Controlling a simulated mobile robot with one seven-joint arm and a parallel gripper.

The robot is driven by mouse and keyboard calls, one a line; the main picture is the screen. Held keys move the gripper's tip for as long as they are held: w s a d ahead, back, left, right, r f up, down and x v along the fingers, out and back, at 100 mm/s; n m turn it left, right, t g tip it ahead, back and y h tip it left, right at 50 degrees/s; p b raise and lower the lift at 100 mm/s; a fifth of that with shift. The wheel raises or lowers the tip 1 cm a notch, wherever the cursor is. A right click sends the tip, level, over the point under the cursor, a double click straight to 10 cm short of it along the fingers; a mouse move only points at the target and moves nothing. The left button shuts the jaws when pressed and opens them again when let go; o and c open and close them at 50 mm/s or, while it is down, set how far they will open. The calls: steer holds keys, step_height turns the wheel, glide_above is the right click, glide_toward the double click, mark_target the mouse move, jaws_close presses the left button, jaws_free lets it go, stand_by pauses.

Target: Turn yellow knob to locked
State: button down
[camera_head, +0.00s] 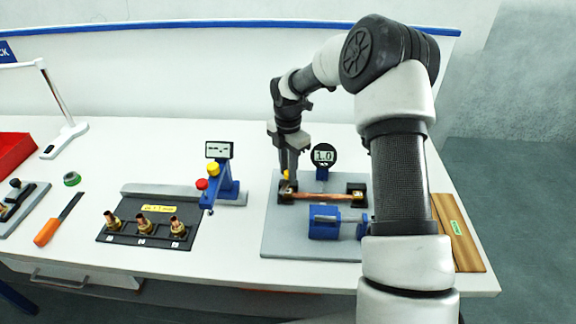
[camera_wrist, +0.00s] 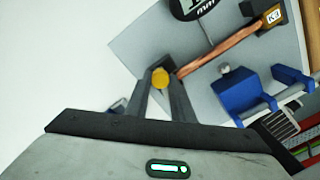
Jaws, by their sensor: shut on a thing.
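The yellow knob (camera_wrist: 161,78) sits at the left end of the grey fixture plate (camera_wrist: 128,45). In the wrist view it lies between my gripper's fingertips (camera_wrist: 160,82), and they are shut on it. In the head view my gripper (camera_head: 288,178) points down at the plate's left side, and only a bit of the yellow knob (camera_head: 286,174) shows beside the fingers. A copper rod (camera_head: 322,196) runs from the knob's dark holder to a second dark holder (camera_head: 357,190) on the right. Any lock marking by the knob is too small or hidden to tell.
A round gauge (camera_head: 323,156) reading 1.0 stands behind the rod. A blue clamp block (camera_head: 325,222) is in front of it. A blue stand (camera_head: 222,186) with red and yellow knobs and a brass-fitting rack (camera_head: 150,238) are left. My arm covers the plate's right side.

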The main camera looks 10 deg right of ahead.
steer(key=shift+r+n+p, duration=0.1)
steer(key=shift+n+p, duration=0.45)
steer(key=shift+n, duration=1.05)
steer(key=c, duration=1.5)
jaws_free()
steer(key=shift+c, duration=0.2)
step_height(320, 180, up, 17)
steer(key=shift+r, duration=0.15)
steer(key=shift+s, duration=0.1)
